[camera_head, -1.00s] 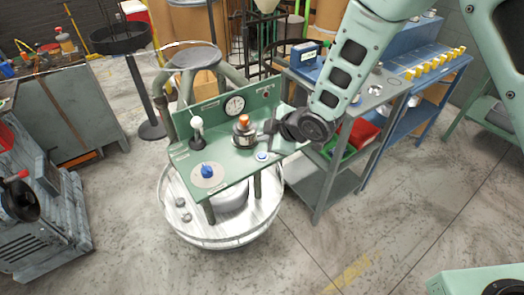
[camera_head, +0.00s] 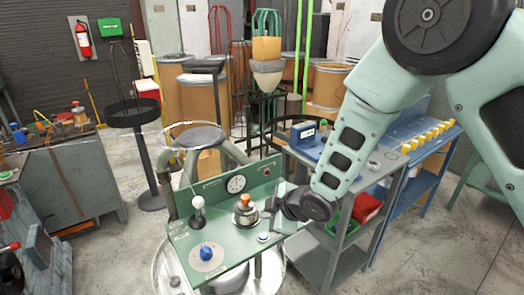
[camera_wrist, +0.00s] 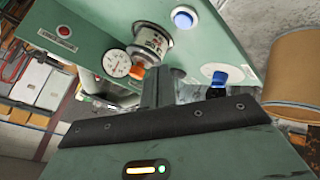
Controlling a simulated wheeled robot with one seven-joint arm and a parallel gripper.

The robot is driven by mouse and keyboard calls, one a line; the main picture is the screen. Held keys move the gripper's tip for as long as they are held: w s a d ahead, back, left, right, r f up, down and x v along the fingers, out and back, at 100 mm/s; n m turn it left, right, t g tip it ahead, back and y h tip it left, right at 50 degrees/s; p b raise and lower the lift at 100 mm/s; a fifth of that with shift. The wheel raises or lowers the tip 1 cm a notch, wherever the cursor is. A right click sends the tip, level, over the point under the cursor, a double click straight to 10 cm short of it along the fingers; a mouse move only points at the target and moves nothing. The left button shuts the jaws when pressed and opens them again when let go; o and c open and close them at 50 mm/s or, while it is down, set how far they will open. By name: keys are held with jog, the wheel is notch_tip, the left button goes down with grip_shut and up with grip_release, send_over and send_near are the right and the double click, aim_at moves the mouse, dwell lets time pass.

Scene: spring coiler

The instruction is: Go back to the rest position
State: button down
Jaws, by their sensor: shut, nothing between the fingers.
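My gripper (camera_head: 268,207) is shut and empty. In the head view it sits just right of the orange-topped cylinder (camera_head: 246,213) on the green coiler panel (camera_head: 220,258). In the wrist view the gripper (camera_wrist: 158,75) points toward the panel (camera_wrist: 100,22), with the cylinder (camera_wrist: 150,42) just beyond its fingers. Whether the fingers touch anything there I cannot tell. The panel also carries a white-knobbed lever (camera_head: 198,203), a blue knob (camera_head: 206,253), a blue button (camera_head: 263,237) and a dial gauge (camera_head: 236,184).
A grey shelf cart (camera_head: 333,250) with red and green bins stands close right of the panel, under my forearm. A blue bench (camera_head: 440,140) with yellow pieces is farther right. Fiber drums (camera_head: 198,108) stand behind. Floor (camera_head: 420,260) at the lower right is clear.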

jog(key=s+d+r+m+g+h, duration=0.2)
jog(key=s+d+r+m, duration=0.1)
jog(key=s, duration=0.7)
jog(key=s+d+r+m+g+h, duration=0.2)
jog(key=s+d+r, duration=0.3)
jog(key=s, duration=0.4)
jog(key=s+d+r+m+g+h, duration=0.1)
jog(key=s+d+r+m, duration=0.3)
jog(key=s, duration=0.6)
notch_tip(320, 180, up, 2)
jog(key=shift+s+d+r+m+g+h, duration=0.15)
jog(key=shift+s+d+m+g+h, duration=0.25)
jog(key=shift+m+g, duration=0.25)
